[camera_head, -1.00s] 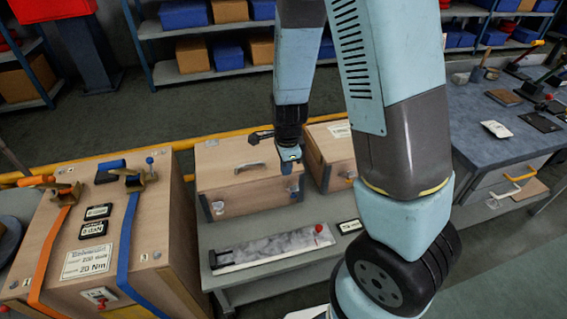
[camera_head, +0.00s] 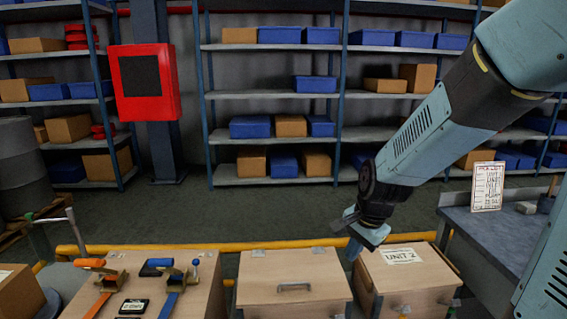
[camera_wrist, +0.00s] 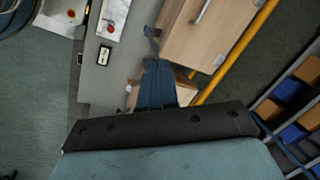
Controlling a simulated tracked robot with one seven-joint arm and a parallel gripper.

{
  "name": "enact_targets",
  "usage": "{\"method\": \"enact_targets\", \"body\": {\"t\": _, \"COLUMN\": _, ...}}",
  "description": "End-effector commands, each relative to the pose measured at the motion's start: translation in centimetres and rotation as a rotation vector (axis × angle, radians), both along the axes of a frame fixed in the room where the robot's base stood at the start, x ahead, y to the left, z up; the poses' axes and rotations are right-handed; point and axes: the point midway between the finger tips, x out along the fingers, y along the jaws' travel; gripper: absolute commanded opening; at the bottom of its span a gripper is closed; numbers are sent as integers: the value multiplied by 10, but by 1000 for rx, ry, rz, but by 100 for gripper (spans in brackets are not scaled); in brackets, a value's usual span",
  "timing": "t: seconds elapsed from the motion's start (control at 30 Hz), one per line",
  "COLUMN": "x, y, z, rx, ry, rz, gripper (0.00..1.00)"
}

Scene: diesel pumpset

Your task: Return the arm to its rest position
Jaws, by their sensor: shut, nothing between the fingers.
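My arm reaches in from the upper right of the head view, its end pointing down. My gripper (camera_head: 352,252) is shut and empty, above the gap between two wooden boxes. In the wrist view its fingers (camera_wrist: 157,84) are together, with nothing between them. The wooden box with a handle (camera_head: 292,285) is to its lower left. The box labelled UNIT 2 (camera_head: 408,275) is to its lower right. I cannot tell the exact height of the gripper above the lids.
A wooden case with orange and blue straps (camera_head: 145,290) stands at lower left. A blue-grey workbench (camera_head: 500,225) with a paper sign is at right. A yellow pipe (camera_head: 220,245) runs behind the boxes. Shelves (camera_head: 270,95) and a red cabinet (camera_head: 143,82) stand at the back.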

Motion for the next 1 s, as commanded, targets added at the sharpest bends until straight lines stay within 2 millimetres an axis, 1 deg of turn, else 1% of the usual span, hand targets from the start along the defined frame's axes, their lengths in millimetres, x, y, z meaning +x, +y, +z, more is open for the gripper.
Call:
{"method": "enact_targets", "body": {"t": 0.03, "x": -4, "y": -5, "z": 14, "rx": -5, "ry": -27, "rz": 39, "gripper": 0}}
{"method": "enact_targets", "body": {"t": 0.2, "x": -21, "y": -18, "z": 52, "rx": -48, "ry": -99, "rz": 198, "gripper": 0}}
{"method": "enact_targets", "body": {"t": 0.37, "x": -41, "y": -31, "z": 85, "rx": -107, "ry": -166, "rz": 341, "gripper": 0}}
{"method": "enact_targets", "body": {"t": 0.6, "x": -77, "y": -50, "z": 129, "rx": -230, "ry": -251, "rz": 546, "gripper": 0}}
{"method": "enact_targets", "body": {"t": 0.8, "x": -109, "y": -62, "z": 156, "rx": -344, "ry": -299, "rz": 690, "gripper": 0}}
{"method": "enact_targets", "body": {"t": 0.9, "x": -121, "y": -66, "z": 164, "rx": -386, "ry": -310, "rz": 739, "gripper": 0}}
{"method": "enact_targets", "body": {"t": 1.0, "x": -128, "y": -68, "z": 168, "rx": -414, "ry": -315, "rz": 771, "gripper": 0}}
